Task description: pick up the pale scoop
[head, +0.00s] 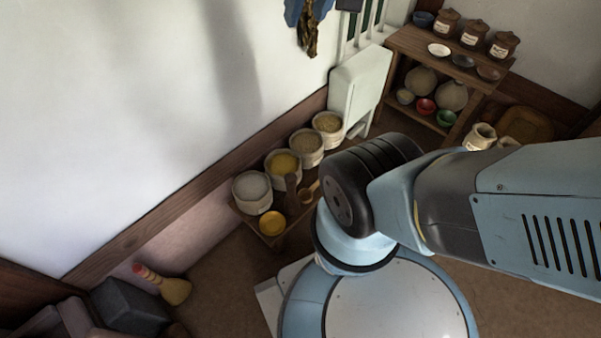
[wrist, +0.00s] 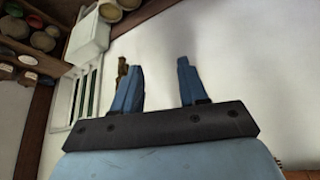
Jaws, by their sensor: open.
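A small tan scoop-like thing (head: 309,191) lies at the right end of the low wooden bench, close to my arm in the head view. It may be the pale scoop; it is too small and partly covered to be sure. I make out no scoop in the wrist view. My gripper (wrist: 157,82) is open and empty in the wrist view, its two blue fingers apart in front of the white wall. In the head view my arm hides the gripper. The gripper is not touching anything that I can see.
The low bench (head: 276,242) by the wall holds several pale tubs of grain or meal and a yellow bowl (head: 272,223). A pale cabinet (head: 357,88) and a wooden shelf (head: 407,40) with jars and bowls stand beyond. A brush (head: 173,289) lies at lower left.

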